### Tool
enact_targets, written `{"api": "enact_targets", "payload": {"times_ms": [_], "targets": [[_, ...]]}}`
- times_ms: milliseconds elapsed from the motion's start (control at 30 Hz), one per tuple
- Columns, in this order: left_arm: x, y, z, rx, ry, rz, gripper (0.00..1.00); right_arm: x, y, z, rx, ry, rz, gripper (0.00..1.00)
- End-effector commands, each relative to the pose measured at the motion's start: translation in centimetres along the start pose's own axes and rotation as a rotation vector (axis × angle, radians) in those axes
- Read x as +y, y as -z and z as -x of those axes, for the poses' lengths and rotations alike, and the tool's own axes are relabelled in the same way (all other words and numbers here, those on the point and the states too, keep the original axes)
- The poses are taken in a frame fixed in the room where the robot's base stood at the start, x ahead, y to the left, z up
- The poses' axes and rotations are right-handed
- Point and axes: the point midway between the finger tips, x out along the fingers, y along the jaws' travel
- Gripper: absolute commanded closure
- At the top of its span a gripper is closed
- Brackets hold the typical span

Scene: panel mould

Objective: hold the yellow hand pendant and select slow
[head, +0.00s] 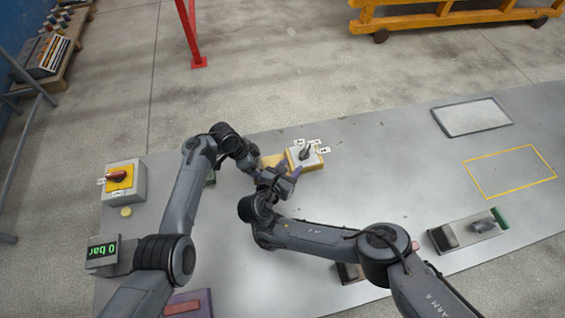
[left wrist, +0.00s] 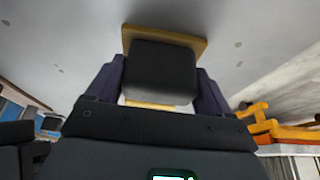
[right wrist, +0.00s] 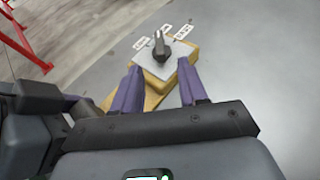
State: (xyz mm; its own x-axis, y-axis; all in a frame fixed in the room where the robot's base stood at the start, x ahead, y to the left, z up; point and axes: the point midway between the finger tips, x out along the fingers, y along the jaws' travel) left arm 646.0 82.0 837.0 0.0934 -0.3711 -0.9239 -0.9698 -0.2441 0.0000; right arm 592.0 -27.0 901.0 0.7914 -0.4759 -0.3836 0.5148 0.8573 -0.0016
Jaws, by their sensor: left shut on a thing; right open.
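The yellow hand pendant (head: 303,160) is near the middle of the bench, with a grey face, a dark selector knob (right wrist: 160,48) and several small white labels whose text I cannot read. My left gripper (left wrist: 161,70) is shut on the pendant's dark block (left wrist: 162,72), which has a yellow plate behind it. In the head view the left fingers are mostly hidden by my arms. My right gripper (right wrist: 160,66) is open, its purple fingers apart over the pendant's yellow body (right wrist: 152,92). The knob lies just beyond the fingertips, not clearly touched.
A red-handled yellow switch box (head: 122,182) and a "0 bar" display (head: 102,252) stand at the left. A grey tray (head: 471,117), a yellow outlined rectangle (head: 510,172) and a fixture with a green end (head: 468,231) are at the right.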

Motion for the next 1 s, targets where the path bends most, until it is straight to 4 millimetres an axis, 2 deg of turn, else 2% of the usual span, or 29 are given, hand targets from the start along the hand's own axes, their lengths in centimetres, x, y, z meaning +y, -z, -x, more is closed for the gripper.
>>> {"api": "enact_targets", "payload": {"times_ms": [400, 433, 533, 833, 1000], "targets": [[0.0, 0.0, 0.0, 0.000, 0.000, 0.000, 0.68, 0.0, 0.0, 0.0, 0.000, 0.000, 0.000, 0.57], [0.0, 0.0, 0.0, 0.000, 0.000, 0.000, 0.16, 0.0, 0.0, 0.0, 0.000, 0.000, 0.000, 0.57], [0.0, 0.0, 0.0, 0.000, 0.000, 0.000, 0.01, 0.0, 0.0, 0.0, 0.000, 0.000, 0.000, 0.57], [0.0, 0.0, 0.2, 0.000, 0.000, 0.000, 0.00, 0.0, 0.0, 0.0, 0.000, 0.000, 0.000, 0.57], [-0.1, 0.1, 1.8, 0.003, 0.001, 0.000, 0.00, 0.0, 0.0, 0.0, 0.000, 0.000, 0.000, 0.57]]}}
